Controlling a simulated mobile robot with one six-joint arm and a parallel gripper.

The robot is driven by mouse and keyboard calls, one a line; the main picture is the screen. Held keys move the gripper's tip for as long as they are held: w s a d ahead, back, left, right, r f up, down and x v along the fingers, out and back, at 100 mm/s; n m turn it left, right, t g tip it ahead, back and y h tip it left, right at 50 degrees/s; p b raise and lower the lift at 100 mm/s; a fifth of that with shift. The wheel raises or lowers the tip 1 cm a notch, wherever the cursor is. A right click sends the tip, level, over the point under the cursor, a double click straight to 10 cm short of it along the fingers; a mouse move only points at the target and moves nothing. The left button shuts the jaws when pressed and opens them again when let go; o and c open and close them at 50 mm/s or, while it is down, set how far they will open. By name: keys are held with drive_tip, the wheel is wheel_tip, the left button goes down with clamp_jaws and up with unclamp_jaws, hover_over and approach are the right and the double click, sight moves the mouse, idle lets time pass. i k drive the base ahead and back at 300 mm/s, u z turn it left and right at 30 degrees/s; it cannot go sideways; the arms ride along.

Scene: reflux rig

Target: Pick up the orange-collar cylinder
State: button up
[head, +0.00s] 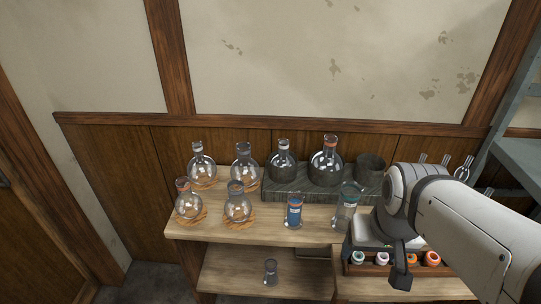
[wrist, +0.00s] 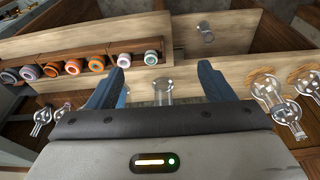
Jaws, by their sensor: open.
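My gripper (wrist: 165,78) is open and empty in the wrist view. A clear glass cylinder (wrist: 163,91) shows beyond the gap between its fingers, apart from them; its collar is not clear. In the head view my arm hides most of the gripper.
Several round flasks stand on cork rings (head: 204,183) and on a dark raised block (head: 318,196) behind. A rack (head: 360,270) of coloured caps is at right. A small clear cylinder (head: 271,271) stands on the lower shelf (head: 235,275).

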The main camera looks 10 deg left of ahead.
sight(293, 221)
drive_tip(key=u, duration=0.55)
drive_tip(key=k, duration=1.35)
drive_tip(key=z, duration=0.35)
drive_tip(key=i, duration=1)
drive_tip(key=z, duration=0.05)
